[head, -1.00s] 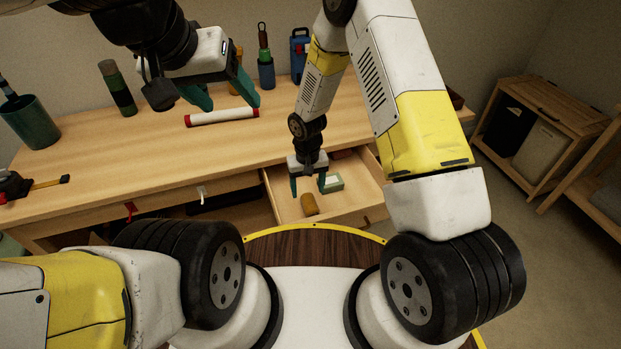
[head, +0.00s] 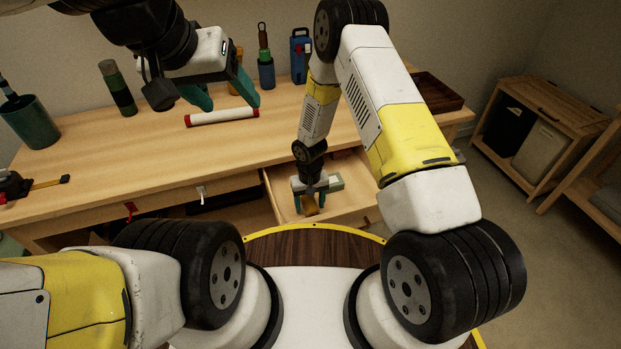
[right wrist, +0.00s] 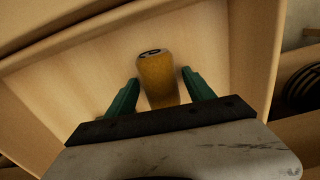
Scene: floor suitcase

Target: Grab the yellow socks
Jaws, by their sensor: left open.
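The yellow socks (head: 311,209), a small rolled bundle, lie in the open drawer (head: 350,207) under the tabletop. In the right wrist view the socks (right wrist: 160,80) show between the two green fingers. My right gripper (head: 310,203) is inside the drawer, pointing down, with one finger on each side of the socks. Its fingers (right wrist: 160,84) are open, with a gap visible on both sides of the socks. My left gripper (head: 232,105) is open and empty above the tabletop, near a white roll with red ends (head: 222,117).
On the table (head: 130,170) stand a green cup (head: 30,122), a dark bottle (head: 118,90) and a blue case (head: 300,55). A dark tray (head: 435,92) is at the right.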

